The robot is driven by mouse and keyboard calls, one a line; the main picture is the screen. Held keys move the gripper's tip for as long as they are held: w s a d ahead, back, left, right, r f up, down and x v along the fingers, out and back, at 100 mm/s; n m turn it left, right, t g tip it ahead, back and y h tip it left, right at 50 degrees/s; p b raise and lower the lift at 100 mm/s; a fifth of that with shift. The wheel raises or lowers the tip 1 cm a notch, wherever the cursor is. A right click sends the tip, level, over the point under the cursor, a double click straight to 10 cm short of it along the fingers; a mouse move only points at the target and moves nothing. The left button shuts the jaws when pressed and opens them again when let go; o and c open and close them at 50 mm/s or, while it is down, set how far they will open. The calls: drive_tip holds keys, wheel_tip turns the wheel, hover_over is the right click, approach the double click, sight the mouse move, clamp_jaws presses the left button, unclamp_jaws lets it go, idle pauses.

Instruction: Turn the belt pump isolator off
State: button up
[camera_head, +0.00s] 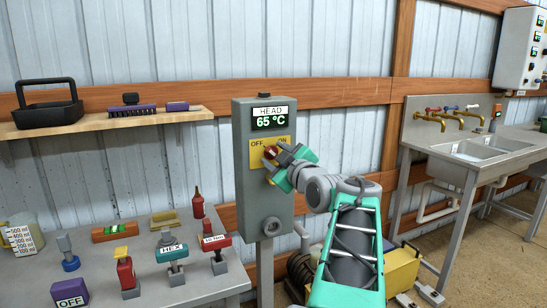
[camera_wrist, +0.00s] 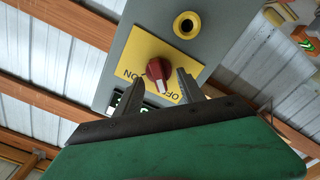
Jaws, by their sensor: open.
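A grey box (camera_head: 250,190) with a HEAD sign and a 65 °C display stands in the middle; I read no belt pump name on it. Its yellow plate (camera_wrist: 185,92) is marked OFF and ON and carries a red rotary knob (camera_wrist: 157,70). The knob's white mark points down in the wrist view, nearer OFF than ON. My gripper (camera_wrist: 161,78) is open, with its fingers on either side of the knob. In the head view the gripper (camera_head: 277,163) partly covers the knob; contact cannot be told.
A bench with tools, including a purple OFF block (camera_head: 70,293), is at lower left. A shelf (camera_head: 110,121) holds a black basket (camera_head: 48,108). A sink (camera_head: 475,150) and another wall box (camera_head: 520,50) stand at right. A yellow machine (camera_head: 400,270) is low behind my arm.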

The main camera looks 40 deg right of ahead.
drive_tip(key=shift+o, duration=0.2)
drive_tip(key=shift+b+v, duration=1)
drive_tip(key=b+v, duration=0.2)
drive_tip(key=v, duration=0.2)
drive_tip(key=shift+r+b, duration=0.1)
drive_tip(key=shift+b, duration=0.2)
